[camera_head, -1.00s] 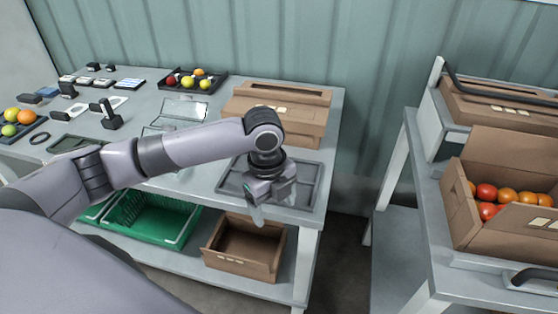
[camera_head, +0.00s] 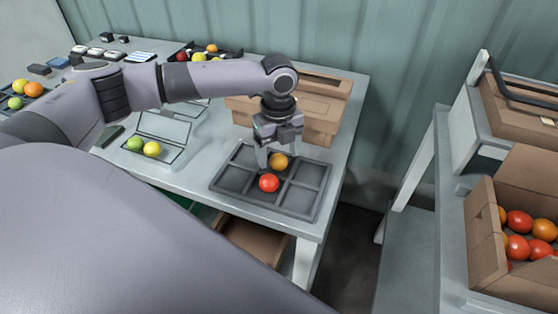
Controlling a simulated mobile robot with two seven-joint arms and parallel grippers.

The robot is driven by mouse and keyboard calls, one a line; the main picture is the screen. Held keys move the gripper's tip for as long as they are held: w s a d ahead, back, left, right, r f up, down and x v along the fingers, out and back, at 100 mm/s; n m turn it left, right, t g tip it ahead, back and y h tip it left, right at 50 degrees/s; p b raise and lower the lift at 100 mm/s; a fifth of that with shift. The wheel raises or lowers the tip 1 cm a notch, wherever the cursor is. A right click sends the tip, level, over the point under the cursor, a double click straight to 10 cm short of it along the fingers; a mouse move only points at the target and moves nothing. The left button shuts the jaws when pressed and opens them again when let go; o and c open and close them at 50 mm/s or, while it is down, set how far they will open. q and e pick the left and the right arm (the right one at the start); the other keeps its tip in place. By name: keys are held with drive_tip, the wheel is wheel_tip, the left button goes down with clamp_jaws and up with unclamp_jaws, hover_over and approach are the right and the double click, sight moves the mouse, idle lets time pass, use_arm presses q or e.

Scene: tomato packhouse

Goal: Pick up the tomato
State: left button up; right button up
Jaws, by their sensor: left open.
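A grey divided tray (camera_head: 232,184) lies on the table's front right part. A red tomato (camera_head: 269,183) and an orange tomato (camera_head: 279,161) are in its middle compartments, red in front and orange behind. My left gripper (camera_head: 278,160) is open and points down over the tray. Its fingers come down around or just in front of the orange tomato; I cannot tell whether they touch it. The red tomato is just in front of the fingers. My right gripper is not in view.
A carton (camera_head: 485,245) of tomatoes stands on the right cart. A gap separates table and cart.

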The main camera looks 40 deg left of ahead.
use_arm(q)
drive_tip(key=shift+f, duration=0.6)
drive_tip(key=c, duration=0.8)
drive_tip(key=shift+r, duration=0.1)
drive_tip(key=shift+c, duration=0.2)
